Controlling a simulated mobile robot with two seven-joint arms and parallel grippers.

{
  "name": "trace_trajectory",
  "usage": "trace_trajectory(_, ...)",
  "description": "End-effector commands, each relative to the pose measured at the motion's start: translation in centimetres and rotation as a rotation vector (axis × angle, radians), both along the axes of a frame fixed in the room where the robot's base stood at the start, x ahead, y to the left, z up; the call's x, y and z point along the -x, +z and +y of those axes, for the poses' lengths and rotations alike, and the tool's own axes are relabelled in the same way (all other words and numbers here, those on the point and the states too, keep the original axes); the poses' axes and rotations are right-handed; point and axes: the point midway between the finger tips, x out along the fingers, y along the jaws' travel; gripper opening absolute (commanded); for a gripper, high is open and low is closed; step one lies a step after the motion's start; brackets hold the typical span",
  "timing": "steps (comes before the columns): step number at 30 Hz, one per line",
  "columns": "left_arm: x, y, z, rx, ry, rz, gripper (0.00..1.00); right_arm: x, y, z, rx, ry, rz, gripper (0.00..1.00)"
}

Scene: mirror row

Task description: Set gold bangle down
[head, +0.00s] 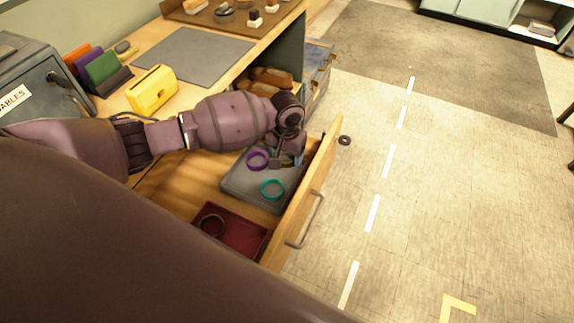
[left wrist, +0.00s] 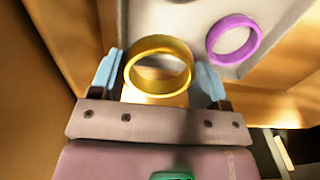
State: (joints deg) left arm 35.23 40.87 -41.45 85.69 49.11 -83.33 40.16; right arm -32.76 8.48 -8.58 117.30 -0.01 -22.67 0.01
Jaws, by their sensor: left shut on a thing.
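My left gripper (head: 287,158) reaches down into an open wooden drawer (head: 180,187), over the far right part of a grey tray (head: 239,184). In the left wrist view its pale blue fingers (left wrist: 160,76) are shut on the gold bangle (left wrist: 158,97). The bangle hangs over or near the tray; I cannot tell the gap beneath it. In the head view the gripper hides the bangle. A purple bangle (head: 257,153) lies on the tray just left of the gripper, and also shows in the left wrist view (left wrist: 234,38). A teal bangle (head: 272,188) lies nearer. My right gripper is not in view.
A red tray (head: 241,237) with a dark brownish ring (head: 213,224) sits at the drawer's near end. The drawer front (head: 303,190) stands close right of the gripper. A dark ring (head: 344,140) lies on the floor. A yellow box (head: 152,90) stands on the desk.

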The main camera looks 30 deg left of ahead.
Motion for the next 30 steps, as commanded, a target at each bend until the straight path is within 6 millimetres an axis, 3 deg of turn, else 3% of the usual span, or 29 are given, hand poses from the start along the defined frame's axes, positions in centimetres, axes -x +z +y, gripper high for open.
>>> trace_trajectory(12, 0.1, -5.6, 0.0, -0.001, 0.000, 0.005, 0.47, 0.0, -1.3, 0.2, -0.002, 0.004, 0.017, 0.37)
trace_trajectory(25, 0.0, -5.8, 0.0, 0.000, 0.000, 0.000, 0.47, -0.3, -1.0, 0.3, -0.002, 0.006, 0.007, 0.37)
trace_trajectory(26, 0.0, -5.9, 0.0, 0.000, 0.000, 0.000, 0.71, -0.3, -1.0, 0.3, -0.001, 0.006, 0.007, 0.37)
trace_trajectory(30, 0.0, -5.8, 0.0, 0.000, 0.000, 0.000, 0.92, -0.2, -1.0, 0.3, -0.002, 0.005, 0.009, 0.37)
